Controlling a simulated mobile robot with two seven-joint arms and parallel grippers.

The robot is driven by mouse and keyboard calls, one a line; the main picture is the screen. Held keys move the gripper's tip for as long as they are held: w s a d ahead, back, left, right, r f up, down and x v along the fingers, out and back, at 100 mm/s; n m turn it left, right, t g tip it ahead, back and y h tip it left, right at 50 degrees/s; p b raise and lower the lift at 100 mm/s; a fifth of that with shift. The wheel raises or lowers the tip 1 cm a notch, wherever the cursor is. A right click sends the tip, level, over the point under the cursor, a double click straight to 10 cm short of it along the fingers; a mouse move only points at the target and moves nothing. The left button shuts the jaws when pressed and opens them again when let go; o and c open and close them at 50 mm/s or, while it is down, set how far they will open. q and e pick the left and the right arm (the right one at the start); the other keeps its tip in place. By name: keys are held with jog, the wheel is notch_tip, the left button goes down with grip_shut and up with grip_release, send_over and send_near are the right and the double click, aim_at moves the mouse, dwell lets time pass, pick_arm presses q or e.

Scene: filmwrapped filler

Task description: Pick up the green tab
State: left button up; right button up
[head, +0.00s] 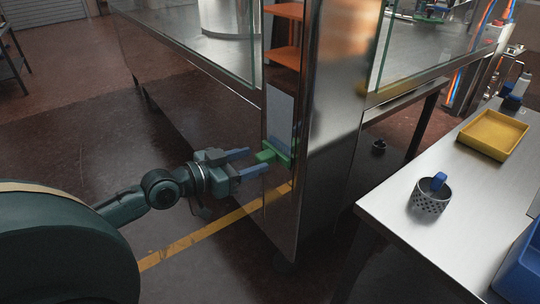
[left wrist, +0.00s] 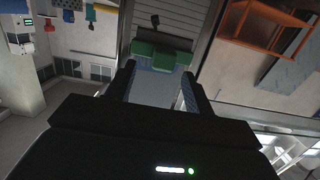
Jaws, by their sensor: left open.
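The green tab (head: 267,155) sticks out from the shiny metal column of the glass-walled cabinet, near the column's lower part. In the left wrist view the green tab (left wrist: 163,56) shows as a wide green block with a lower part facing me. My left gripper (head: 258,161) has its blue-grey fingers apart and points at the tab. In the left wrist view the left gripper (left wrist: 158,75) has one finger on each side, with the tab ahead near the fingertips. I cannot tell whether the fingers touch it. My right gripper is not in view.
A metal table (head: 405,190) stands at the right. It bears a yellow tray (head: 493,134), a perforated grey cup (head: 431,203) with a blue thing in it, and a blue bin (head: 525,268). The cabinet column (head: 330,130) stands close by. The floor at the left is clear.

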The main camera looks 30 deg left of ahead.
aim_at(260, 156)
pick_arm(q)
jog(key=x, duration=0.3)
jog(key=shift+w+a+r, duration=0.1)
jog(key=shift+w+r, duration=0.1)
jog(key=shift+r, duration=0.05)
jog(key=shift+w+d+f, duration=0.15)
jog(key=shift+w+d, duration=0.05)
jog(key=shift+w, duration=0.25)
grip_shut()
